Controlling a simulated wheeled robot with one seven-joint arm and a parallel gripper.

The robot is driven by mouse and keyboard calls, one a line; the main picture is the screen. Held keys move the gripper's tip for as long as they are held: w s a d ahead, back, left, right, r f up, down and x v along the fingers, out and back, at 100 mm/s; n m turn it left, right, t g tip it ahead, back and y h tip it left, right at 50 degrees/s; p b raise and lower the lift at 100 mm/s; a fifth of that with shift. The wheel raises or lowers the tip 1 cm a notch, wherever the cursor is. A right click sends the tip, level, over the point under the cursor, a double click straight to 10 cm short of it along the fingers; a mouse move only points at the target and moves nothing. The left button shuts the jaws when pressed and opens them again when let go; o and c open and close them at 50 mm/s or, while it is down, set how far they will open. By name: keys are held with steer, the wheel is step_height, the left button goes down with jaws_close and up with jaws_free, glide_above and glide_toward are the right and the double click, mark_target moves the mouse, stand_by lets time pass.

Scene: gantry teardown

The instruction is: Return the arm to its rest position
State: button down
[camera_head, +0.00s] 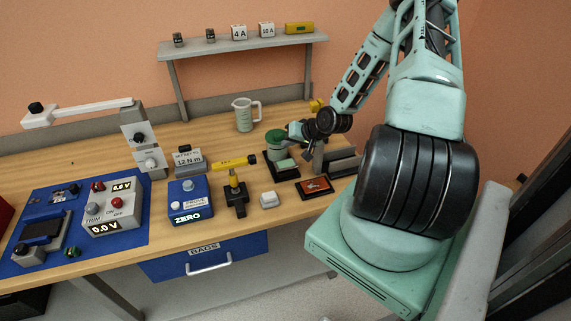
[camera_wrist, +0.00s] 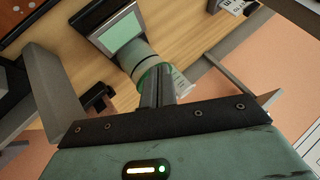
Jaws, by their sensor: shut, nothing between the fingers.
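My arm reaches down from the upper right in the head view, with its dark wrist (camera_head: 333,121) over the right part of the bench. My gripper (camera_wrist: 157,75) shows in the wrist view, its two dark fingers together with nothing between them. In the head view the fingertips are small and hard to make out. Beyond the fingers in the wrist view is a device with a pale green screen (camera_wrist: 122,33) and a round, green-ringed part. I cannot tell whether the fingers touch it.
The wooden bench (camera_head: 217,142) holds a blue ZERO box (camera_head: 190,201), a yellow-topped tool stand (camera_head: 235,185), a dark tray with a red panel (camera_head: 313,187) and a beaker (camera_head: 243,114). A raised shelf (camera_head: 240,45) stands behind. A blue BAGS drawer (camera_head: 205,258) hangs below.

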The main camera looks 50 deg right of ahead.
stand_by(0.4)
steer(key=s+a+r+n+g, duration=0.3)
steer(key=s+a+r+n, duration=0.15)
steer(key=a+r, duration=0.75)
steer(key=s+a+r+n+g, duration=0.45)
steer(key=a+r, duration=0.55)
steer(key=a, duration=0.4)
steer(key=s+a+f+n+g+b, duration=0.1)
steer(key=s+a+f+n+b, duration=0.2)
steer(key=s+a, duration=0.4)
steer(key=s+a+f+n+b, duration=0.4)
steer(key=s+a+f+b, duration=0.2)
steer(key=a, duration=0.4)
steer(key=shift+s+a+g+b, duration=0.35)
steer(key=shift+s+b, duration=0.2)
steer(key=shift+b, duration=0.5)
steer(key=shift+f, duration=0.1)
